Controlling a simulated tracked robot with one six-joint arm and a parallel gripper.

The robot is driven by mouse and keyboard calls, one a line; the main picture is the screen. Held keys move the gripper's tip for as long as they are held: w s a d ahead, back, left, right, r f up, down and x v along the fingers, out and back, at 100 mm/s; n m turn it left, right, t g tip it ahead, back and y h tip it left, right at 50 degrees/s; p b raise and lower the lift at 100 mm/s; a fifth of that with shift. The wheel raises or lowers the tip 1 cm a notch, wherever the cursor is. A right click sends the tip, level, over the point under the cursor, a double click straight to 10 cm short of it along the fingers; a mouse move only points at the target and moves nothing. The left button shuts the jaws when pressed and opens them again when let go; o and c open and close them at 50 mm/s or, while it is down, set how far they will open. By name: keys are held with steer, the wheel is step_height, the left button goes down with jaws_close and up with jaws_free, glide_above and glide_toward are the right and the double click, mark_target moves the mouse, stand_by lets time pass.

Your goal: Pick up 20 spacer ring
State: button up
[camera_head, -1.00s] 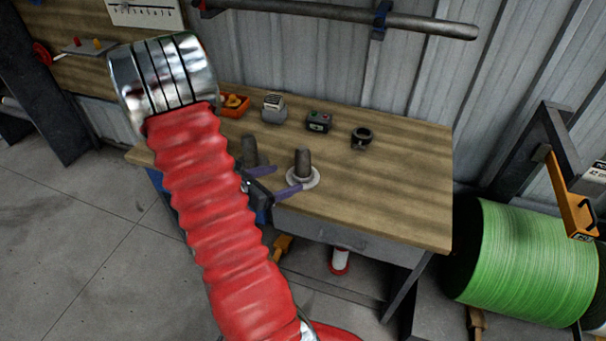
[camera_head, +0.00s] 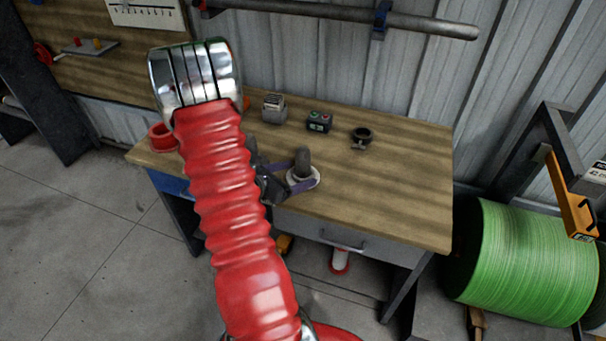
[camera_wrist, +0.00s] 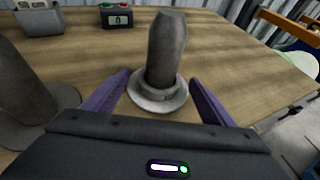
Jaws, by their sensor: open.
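A grey upright post (camera_wrist: 167,45) stands on a round pale base (camera_head: 313,183) on the workbench. In the wrist view a grey ring (camera_wrist: 158,92) sits around the foot of this post, on the base (camera_wrist: 180,105); it looks like the spacer ring, though no number is readable. My gripper (camera_wrist: 158,78) is open, with one purple finger on each side of the post's foot. Whether either finger touches the ring cannot be told. In the head view my gripper (camera_head: 296,174) is at the post, and my arm hides part of the bench.
A second grey post (camera_wrist: 20,85) stands close on the left. Behind are a grey block (camera_head: 274,108), a small box with a display (camera_head: 319,121) and a dark ring-shaped part (camera_head: 362,134). A red ring-shaped item (camera_head: 160,138) is at left. The bench's right side is clear.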

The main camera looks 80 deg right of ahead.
steer(key=shift+x, duration=0.8)
steer(key=shift+c, duration=0.4)
steer(key=c, duration=1.3)
steer(key=shift+r, duration=0.2)
step_height(320, 180, up, 18)
steer(key=shift+f, duration=0.15)
